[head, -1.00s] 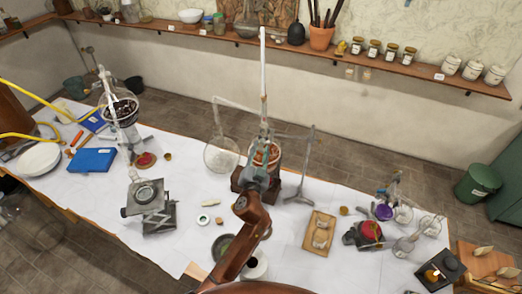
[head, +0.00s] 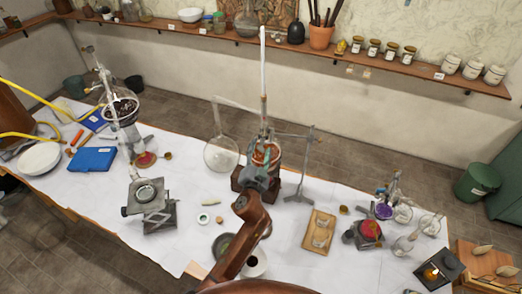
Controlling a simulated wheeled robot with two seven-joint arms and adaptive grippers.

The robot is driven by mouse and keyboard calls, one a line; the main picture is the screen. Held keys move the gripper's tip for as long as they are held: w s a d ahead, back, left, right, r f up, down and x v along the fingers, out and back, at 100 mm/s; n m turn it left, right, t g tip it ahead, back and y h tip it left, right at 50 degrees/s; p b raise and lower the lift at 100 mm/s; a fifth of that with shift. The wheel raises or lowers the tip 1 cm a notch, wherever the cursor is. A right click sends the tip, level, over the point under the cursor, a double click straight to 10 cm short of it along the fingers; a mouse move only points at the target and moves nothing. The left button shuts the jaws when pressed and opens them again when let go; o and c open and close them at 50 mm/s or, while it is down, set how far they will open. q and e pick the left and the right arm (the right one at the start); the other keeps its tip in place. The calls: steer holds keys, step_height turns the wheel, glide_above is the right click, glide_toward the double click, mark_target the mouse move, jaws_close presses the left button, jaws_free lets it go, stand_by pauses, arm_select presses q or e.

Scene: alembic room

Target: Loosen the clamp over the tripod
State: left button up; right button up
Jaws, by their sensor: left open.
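A metal stand (head: 306,165) rises in the middle of the table. Its clamp arm (head: 292,135) reaches left to a tall glass column (head: 263,75). Below the clamp, a round vessel with orange-brown contents (head: 267,152) sits over a dark brown base (head: 238,180). I cannot make out a tripod's legs there. My left gripper (head: 262,168) is open just in front of this vessel, below the clamp, and hides part of it and the base. I cannot tell whether it touches anything. My right gripper is out of view.
A clear round flask (head: 221,155) stands close left of the setup. A jack stand (head: 152,207) is farther left.

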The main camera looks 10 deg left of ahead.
arm_select(q)
steer(key=s, duration=1.2)
steer(key=shift+d, duration=0.3)
